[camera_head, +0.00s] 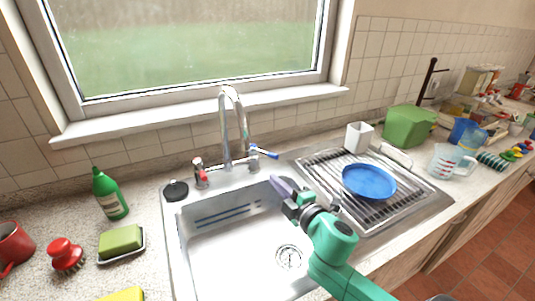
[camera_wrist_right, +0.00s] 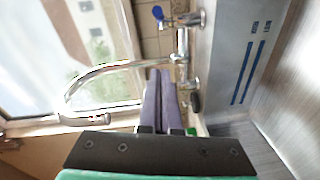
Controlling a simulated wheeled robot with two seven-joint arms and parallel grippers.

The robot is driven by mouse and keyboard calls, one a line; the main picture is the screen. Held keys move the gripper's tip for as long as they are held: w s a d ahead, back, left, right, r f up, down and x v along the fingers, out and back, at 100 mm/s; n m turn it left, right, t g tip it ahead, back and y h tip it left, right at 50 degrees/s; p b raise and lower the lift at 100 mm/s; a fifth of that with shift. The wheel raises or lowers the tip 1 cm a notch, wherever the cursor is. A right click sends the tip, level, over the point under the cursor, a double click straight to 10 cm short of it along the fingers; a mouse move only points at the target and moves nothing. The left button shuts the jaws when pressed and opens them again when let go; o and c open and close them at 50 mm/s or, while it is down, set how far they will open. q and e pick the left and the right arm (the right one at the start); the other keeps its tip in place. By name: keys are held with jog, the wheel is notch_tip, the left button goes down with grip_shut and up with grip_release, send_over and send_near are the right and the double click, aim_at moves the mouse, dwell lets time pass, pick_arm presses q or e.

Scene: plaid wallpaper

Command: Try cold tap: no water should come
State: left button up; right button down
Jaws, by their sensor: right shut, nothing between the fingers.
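The chrome faucet (camera_head: 233,125) stands behind the sink, its tall spout arching up in front of the window. Its blue-marked cold tap lever (camera_head: 264,152) points to the right, and the red-marked hot tap (camera_head: 200,172) is on the left. In the right wrist view the blue lever end (camera_wrist_right: 158,13) is near the top and the spout (camera_wrist_right: 95,72) curves to the left. My right gripper (camera_head: 277,184) is shut and empty over the sink's back right edge, in front of and below the blue lever, apart from it. No water shows at the spout. My left gripper is not in view.
The sink basin (camera_head: 215,250) is empty, with a drain at its bottom. A blue plate (camera_head: 369,181) lies on the rack to the right. A green bottle (camera_head: 109,194), soap dish and red brush (camera_head: 65,254) stand to the left.

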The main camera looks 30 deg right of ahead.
jog(key=a, duration=0.1)
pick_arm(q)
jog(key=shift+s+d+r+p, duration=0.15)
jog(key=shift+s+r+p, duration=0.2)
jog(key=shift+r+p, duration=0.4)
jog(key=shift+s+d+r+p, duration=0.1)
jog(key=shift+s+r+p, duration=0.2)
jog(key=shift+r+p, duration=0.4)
pick_arm(e)
send_near(263, 153)
jog(key=shift+w+a+r, duration=0.1)
jog(key=shift+w+a, duration=0.15)
jog(key=shift+w, duration=0.7)
jog(key=shift+w+a, duration=0.2)
jog(key=shift+w, duration=0.8)
